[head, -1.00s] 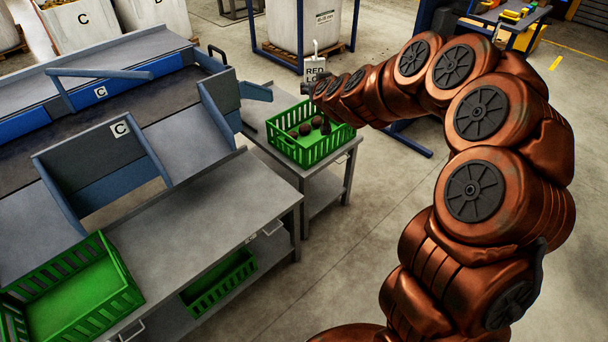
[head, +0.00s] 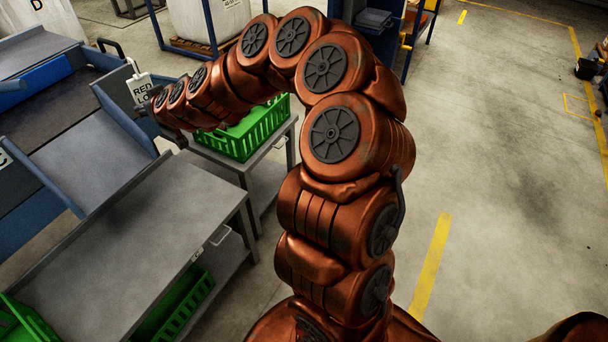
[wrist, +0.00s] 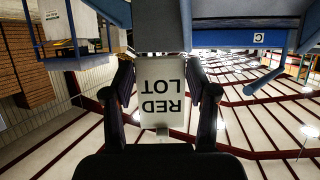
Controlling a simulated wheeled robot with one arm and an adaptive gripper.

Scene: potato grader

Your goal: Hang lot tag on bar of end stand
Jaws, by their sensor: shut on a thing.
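The lot tag (head: 141,88) is a white card reading "RED LOT" with a thin loop at its top. It also shows in the wrist view (wrist: 161,92), upside down between the fingers. My gripper (wrist: 162,112) is shut on the tag. In the head view, my gripper and the tag are left of the green crate, in front of the grey and blue grader panels. My arm hides part of the crate. I cannot tell which bar belongs to the end stand. The tag appears apart from any bar, though the wrist view shows a grey panel just beyond it.
A green crate (head: 240,145) stands on a small grey table (head: 262,165). A white bulk bag (head: 205,18) stands in a blue frame behind. The floor at right is open.

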